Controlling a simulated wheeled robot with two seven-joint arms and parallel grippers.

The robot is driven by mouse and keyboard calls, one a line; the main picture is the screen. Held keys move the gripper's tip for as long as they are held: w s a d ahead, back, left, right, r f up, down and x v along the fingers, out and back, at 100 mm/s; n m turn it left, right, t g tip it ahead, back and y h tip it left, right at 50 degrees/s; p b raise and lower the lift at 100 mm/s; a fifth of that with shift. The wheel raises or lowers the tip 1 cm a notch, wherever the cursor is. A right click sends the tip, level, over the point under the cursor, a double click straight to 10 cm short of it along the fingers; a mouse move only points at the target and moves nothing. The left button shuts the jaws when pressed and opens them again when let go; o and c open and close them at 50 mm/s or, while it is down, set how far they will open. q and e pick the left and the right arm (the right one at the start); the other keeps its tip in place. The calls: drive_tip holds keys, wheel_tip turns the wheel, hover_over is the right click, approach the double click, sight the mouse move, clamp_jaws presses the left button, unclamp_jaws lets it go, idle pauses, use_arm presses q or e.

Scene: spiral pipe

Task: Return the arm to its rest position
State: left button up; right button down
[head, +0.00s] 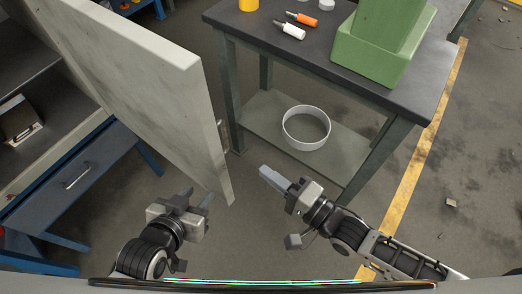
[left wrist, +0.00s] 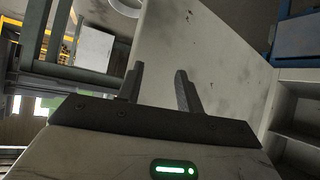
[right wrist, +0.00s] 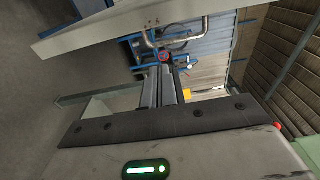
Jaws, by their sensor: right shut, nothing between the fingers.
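My left gripper (head: 197,194) is at the lower left of the head view, in front of the lower end of a large pale panel. Its fingers stand apart with nothing between them, as the left wrist view (left wrist: 160,78) also shows. My right gripper (head: 266,174) is in the lower middle of the head view, over the floor in front of the workbench. Its fingers are close together and hold nothing, and they also show in the right wrist view (right wrist: 160,85). Both arms come in from the bottom edge.
A dark-topped workbench (head: 270,60) carries a green block (head: 375,50), an orange-handled tool (head: 303,19) and a white-handled tool (head: 290,30). A white ring (head: 288,137) lies on its lower shelf.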

drive_tip(key=s+d+f+n+h, duration=0.1)
drive_tip(key=d+f+n+h, duration=0.1)
drive_tip(key=d+n+h, duration=0.3)
drive_tip(key=s+d+f+n+g+h, duration=0.1)
drive_tip(key=s+d+f+n+h, duration=0.1)
drive_tip(key=d+n+h, duration=0.3)
drive_tip(key=d+f, duration=0.1)
drive_tip(key=d, duration=0.1)
drive_tip(key=shift+s+d+f+n+h, duration=0.25)
drive_tip(key=shift+d+n+h, duration=0.05)
drive_tip(key=shift+d+h, duration=0.1)
